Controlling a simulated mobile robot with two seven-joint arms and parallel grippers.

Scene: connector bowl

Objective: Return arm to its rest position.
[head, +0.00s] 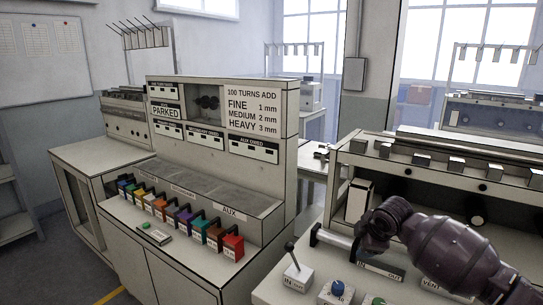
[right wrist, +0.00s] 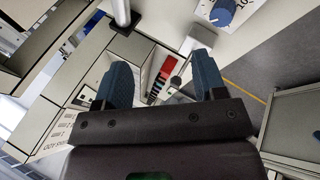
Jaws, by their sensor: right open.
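My right arm (head: 445,248) reaches in from the right in the head view, in front of the bench with the knobs. Its right gripper (head: 368,232) is at the arm's left end, by a grey horizontal bar, and its fingers are hard to make out there. In the right wrist view the right gripper (right wrist: 162,80) has its two blue fingers spread apart, with nothing between them. I cannot tell whether it touches the bar. My left arm and gripper are not in view.
A lever box (head: 293,277) and a blue-knob box (head: 337,291) stand below the arm. A row of coloured blocks (head: 184,217) lines the left cabinet. A sign panel (head: 252,110) rises behind it. Open floor (head: 75,270) shows at the lower left.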

